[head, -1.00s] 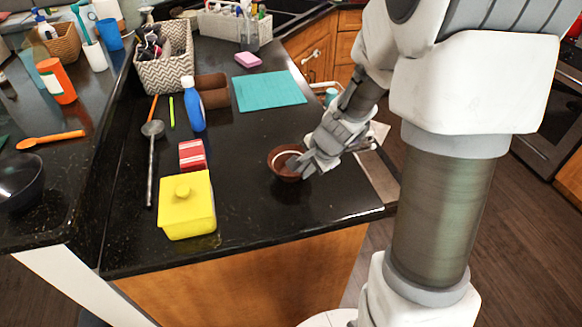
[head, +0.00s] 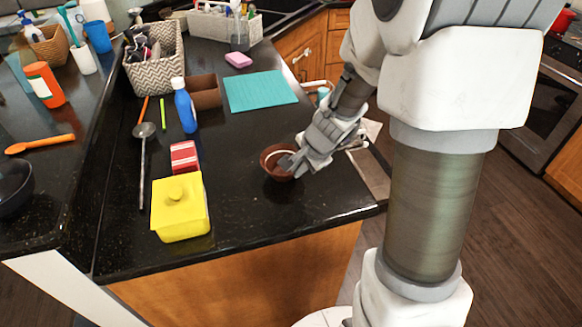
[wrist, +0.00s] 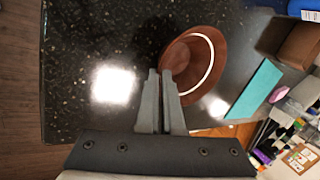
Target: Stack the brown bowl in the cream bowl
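The brown bowl (head: 269,160), with a pale ring inside, is near the right end of the black counter. In the wrist view, the bowl (wrist: 182,62) lies just beyond and right of my fingertips. My gripper (head: 290,166) is at the bowl's right side in the head view. In the wrist view, the fingers of my gripper (wrist: 160,72) are close together, with the bowl's near rim at their tips; they look shut on the rim. Whether the bowl touches the counter is unclear. I see no cream bowl in either view.
A yellow lidded dish (head: 180,215), a red-and-white box (head: 184,157) and a ladle (head: 143,165) lie left of the bowl. A blue bottle (head: 185,108), teal mat (head: 260,91) and woven basket (head: 155,73) stand behind. A dark bowl (head: 14,187) is at far left. Counter around the brown bowl is clear.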

